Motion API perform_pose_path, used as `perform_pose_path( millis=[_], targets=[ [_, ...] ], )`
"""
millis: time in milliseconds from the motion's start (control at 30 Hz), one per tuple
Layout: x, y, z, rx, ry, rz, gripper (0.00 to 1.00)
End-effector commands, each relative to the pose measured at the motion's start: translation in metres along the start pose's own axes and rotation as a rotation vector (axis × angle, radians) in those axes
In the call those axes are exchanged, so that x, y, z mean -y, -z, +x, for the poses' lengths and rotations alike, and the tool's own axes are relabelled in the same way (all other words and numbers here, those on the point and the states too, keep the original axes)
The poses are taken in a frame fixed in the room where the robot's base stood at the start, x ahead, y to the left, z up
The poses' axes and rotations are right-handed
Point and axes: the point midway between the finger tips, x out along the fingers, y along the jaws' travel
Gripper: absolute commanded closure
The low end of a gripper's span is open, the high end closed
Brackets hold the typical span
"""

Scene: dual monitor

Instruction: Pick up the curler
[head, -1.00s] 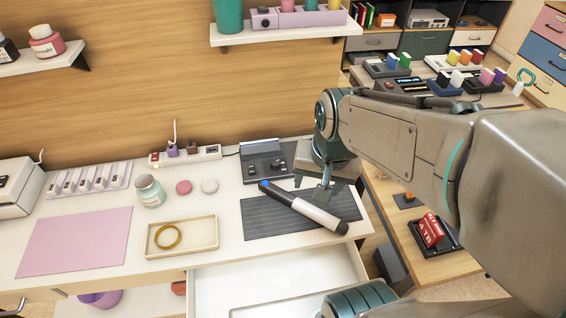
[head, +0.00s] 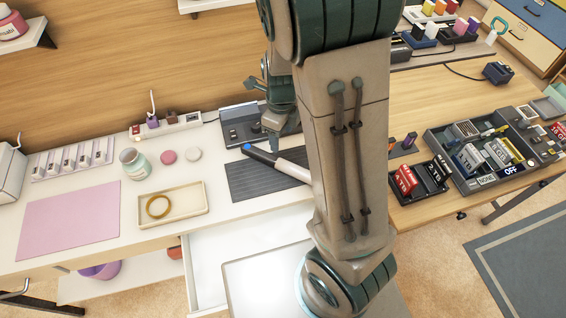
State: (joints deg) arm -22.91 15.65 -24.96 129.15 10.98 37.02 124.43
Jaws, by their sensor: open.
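The curler (head: 278,163) is a wand with a dark body, a pale section and a blue tip. It lies across the dark ridged mat (head: 255,184) on the white desk; its right end is hidden behind my arm. My gripper (head: 274,140) is above the back part of the mat, close to the curler's blue-tipped end. It is open, and nothing shows between its fingers. My arm hides part of the gripper, and I cannot tell how high it is over the desk.
An open drawer (head: 207,262) juts out below the desk front. A shallow tray (head: 190,208) with a gold ring, a jar (head: 132,163) and a pink mat (head: 70,222) lie left. A grey device (head: 240,125) stands behind the curler. A wooden table (head: 440,207) with trays is on the right.

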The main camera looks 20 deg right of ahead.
Motion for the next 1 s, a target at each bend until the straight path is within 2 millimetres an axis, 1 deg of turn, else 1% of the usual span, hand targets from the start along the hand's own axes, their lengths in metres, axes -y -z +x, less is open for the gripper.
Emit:
perform_pose_path(
  millis=[300,400,667,900,1000],
  targets=[
    [0.000,0.002,0.061,-0.006,-0.003,0.015,0.41],
    [0.001,0.001,0.075,-0.005,-0.003,0.012,0.41],
    [0.001,0.001,0.092,-0.003,-0.001,0.011,0.41],
    [0.003,0.002,0.126,-0.004,-0.003,0.010,0.41],
    [0.003,0.001,0.133,-0.003,-0.002,0.009,0.41]
  ],
)
